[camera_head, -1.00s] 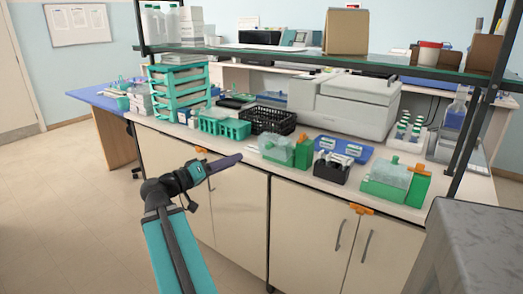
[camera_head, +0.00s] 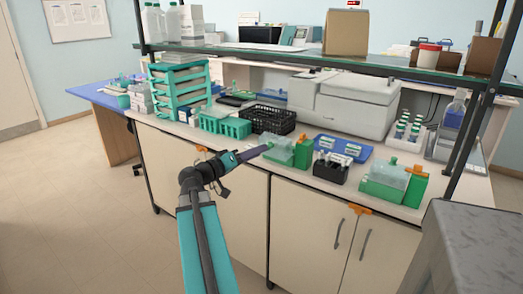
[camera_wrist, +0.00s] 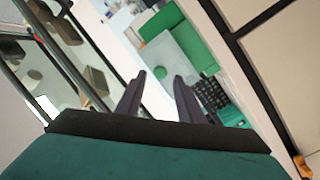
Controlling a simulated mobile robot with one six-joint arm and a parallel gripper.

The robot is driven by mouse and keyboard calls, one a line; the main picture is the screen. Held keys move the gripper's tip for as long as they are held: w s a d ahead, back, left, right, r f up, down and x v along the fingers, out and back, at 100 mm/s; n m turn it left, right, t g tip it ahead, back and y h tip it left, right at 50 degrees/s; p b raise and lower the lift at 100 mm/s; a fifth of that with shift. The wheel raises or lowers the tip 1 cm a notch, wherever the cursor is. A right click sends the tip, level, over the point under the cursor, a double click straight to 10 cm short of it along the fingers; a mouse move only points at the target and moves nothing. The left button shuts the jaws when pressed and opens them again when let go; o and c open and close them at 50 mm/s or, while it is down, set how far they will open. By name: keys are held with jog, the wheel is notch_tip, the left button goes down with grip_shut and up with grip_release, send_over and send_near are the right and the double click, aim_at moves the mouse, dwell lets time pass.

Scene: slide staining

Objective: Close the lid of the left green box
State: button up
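The left green box (camera_head: 303,154) stands near the counter's front edge, with a pale translucent part (camera_head: 280,148) at its left side. How far its lid stands open is hard to tell. In the wrist view a green box (camera_wrist: 203,38) with a translucent grey panel (camera_wrist: 172,62) lies just beyond my fingertips. My gripper (camera_head: 262,150) is at the left of the left green box, close to the translucent part. In the wrist view my gripper (camera_wrist: 160,75) has its two dark fingers apart with nothing between them. Contact cannot be made out.
A black rack (camera_head: 330,170) stands right of the box, and a second green box (camera_head: 414,187) farther right. A blue tray (camera_head: 345,148) lies behind. A black basket (camera_head: 270,119) and green rack (camera_head: 226,126) stand to the left. The shelf (camera_head: 300,60) crosses above the counter.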

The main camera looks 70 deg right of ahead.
aim_at(273, 148)
jog(key=shift+x, duration=1.5)
grip_shut()
